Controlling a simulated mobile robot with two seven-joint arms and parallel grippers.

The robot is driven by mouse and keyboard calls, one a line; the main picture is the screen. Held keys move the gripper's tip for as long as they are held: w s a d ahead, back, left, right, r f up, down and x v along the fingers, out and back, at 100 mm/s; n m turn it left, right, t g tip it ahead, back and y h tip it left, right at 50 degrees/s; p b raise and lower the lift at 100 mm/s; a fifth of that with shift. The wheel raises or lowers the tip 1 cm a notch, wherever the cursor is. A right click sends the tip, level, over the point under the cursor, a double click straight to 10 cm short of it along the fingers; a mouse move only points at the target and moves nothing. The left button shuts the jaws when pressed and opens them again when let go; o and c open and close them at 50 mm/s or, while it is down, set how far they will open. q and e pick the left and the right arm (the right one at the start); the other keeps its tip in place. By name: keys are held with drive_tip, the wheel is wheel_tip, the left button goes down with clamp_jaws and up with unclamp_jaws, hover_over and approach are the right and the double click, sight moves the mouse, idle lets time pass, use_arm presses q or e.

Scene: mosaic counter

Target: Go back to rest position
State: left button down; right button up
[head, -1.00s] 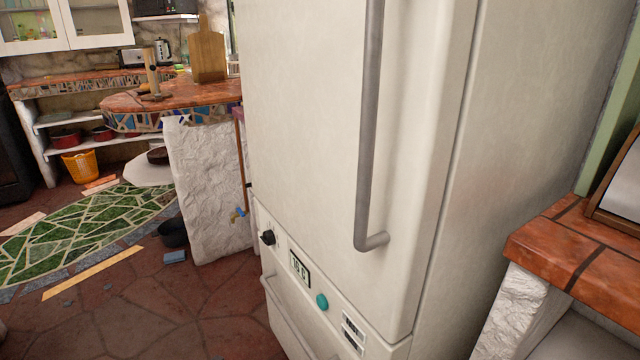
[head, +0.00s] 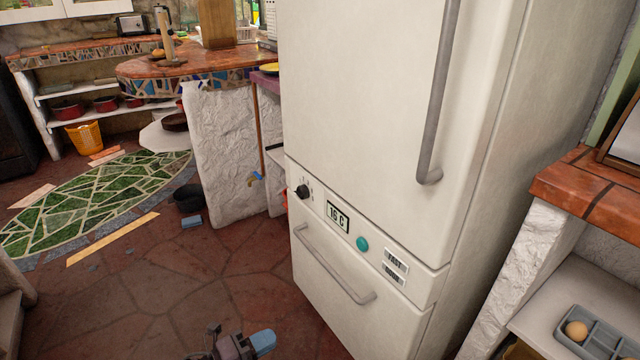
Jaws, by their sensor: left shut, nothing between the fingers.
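My left gripper (head: 240,345) shows at the bottom edge of the head view, left of centre. It is shut and empty, over the stone floor. It is apart from the fridge's lower drawer. The white fridge (head: 375,110) stands upright to the right of it, with its upper door and lower drawer (head: 345,300) both closed. The rest of my left arm is cut off by the picture's lower edge. My right gripper is not in view.
An orange-topped counter (head: 590,185) stands close at the right, with a grey egg tray (head: 605,338) on its shelf. A mosaic counter (head: 140,70) stands at the back left. A black bowl (head: 188,197) is on the floor. The reddish stone floor (head: 180,285) left of the fridge is mostly clear.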

use_arm(q)
drive_tip(key=a+y, duration=0.1)
drive_tip(key=a, duration=0.6)
drive_tip(key=s+a+n+t+y, duration=0.1)
drive_tip(key=s+a+n+y, duration=0.3)
drive_tip(key=s, duration=0.5)
drive_tip(key=s+a+n+y, duration=0.2)
drive_tip(key=s+n, duration=0.4)
drive_tip(key=s, duration=0.2)
drive_tip(key=s+a+n+t+y, duration=0.1)
drive_tip(key=s+a+n+y, duration=0.3)
drive_tip(key=s, duration=0.5)
drive_tip(key=s+a+r+n+g+y, duration=0.25)
drive_tip(key=s+r+n, duration=0.4)
drive_tip(key=s, duration=0.55)
drive_tip(key=shift+w+d+n, duration=0.9)
drive_tip(key=shift+d+n, duration=1.4)
drive_tip(key=shift+n, duration=0.25)
wheel_tip(320, 180, up, 10)
drive_tip(key=s+a+n+t+y+p, duration=0.1)
drive_tip(key=n+p, duration=0.1)
drive_tip(key=p, duration=1.5)
drive_tip(key=shift+a, duration=0.25)
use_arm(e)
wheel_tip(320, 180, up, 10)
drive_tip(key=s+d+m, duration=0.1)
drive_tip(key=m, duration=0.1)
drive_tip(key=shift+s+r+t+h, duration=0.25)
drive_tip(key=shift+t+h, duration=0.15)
